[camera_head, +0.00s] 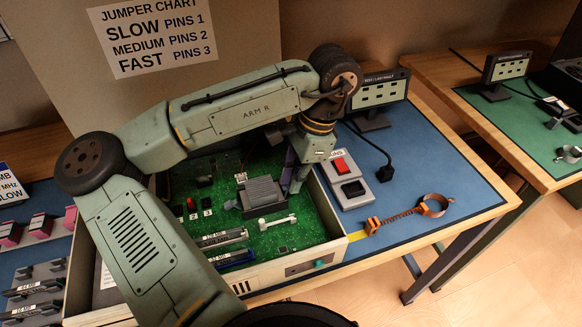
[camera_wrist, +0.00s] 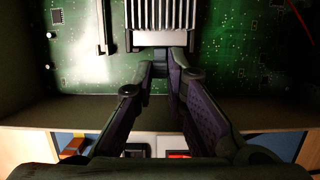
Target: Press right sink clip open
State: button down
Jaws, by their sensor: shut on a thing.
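The grey finned heat sink (camera_head: 262,192) sits on the green circuit board (camera_head: 300,235) inside an open case. Its fins (camera_wrist: 165,14) fill the top middle of the wrist view. My gripper (camera_head: 291,180) reaches down at the sink's right side in the head view. In the wrist view my two dark fingers (camera_wrist: 163,68) come close together at the sink's near edge, with a narrow gap between their tips. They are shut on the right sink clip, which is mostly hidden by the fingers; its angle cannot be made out.
A white slotted bar (camera_head: 277,223) and memory modules (camera_head: 222,239) lie in front of the sink. The case wall (camera_head: 324,205) stands close to my gripper. Right of it are a red-switch panel (camera_head: 341,166) and an orange wrist strap (camera_head: 433,206).

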jog(key=c, duration=1.9)
grip_release()
jog(key=shift+r, duration=0.1)
jog(key=v, duration=1.1)
jog(key=shift+d+r, duration=0.15)
jog(key=shift+r, duration=0.25)
